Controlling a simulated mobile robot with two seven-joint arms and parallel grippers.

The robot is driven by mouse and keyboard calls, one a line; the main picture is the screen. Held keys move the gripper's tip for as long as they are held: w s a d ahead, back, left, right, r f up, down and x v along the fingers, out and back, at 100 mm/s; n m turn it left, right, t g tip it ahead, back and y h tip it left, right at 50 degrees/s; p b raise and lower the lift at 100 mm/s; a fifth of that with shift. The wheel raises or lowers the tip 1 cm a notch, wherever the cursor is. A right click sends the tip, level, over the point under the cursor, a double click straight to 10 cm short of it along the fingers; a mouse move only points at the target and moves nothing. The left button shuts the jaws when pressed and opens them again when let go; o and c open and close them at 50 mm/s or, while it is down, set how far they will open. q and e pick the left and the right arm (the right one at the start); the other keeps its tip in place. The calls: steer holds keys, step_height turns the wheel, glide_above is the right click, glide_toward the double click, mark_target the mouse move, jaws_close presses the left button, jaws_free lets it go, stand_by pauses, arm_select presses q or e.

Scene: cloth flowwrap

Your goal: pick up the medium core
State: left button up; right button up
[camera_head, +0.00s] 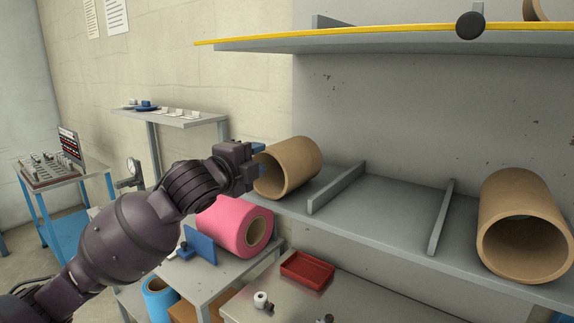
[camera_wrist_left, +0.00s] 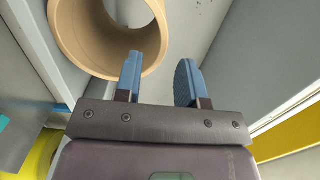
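A brown cardboard core (camera_head: 301,165) lies on its side at the left end of the grey shelf, its open end facing front. A second, larger-looking core (camera_head: 508,195) lies at the shelf's right end. The labels do not show which is the medium one. My left gripper (camera_head: 259,159) is at the left core's near left side. In the left wrist view the gripper (camera_wrist_left: 160,76) is open, with blue fingers apart. The core's rim (camera_wrist_left: 162,38) passes between the fingers in the picture; contact cannot be told. My right gripper is out of view.
Upright grey dividers (camera_head: 336,188) (camera_head: 440,217) split the shelf, with a free bay between them. A yellow-edged shelf (camera_head: 400,42) hangs above. A pink roll (camera_head: 222,222) and a red tray (camera_head: 307,268) are below.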

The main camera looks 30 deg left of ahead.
mark_target(274, 147)
arm_select(q)
steer(key=shift+w+r+p, duration=0.1)
steer(key=shift+w+p, duration=0.85)
steer(key=shift+w, duration=2.65)
steer(key=shift+c, duration=0.3)
jaws_close()
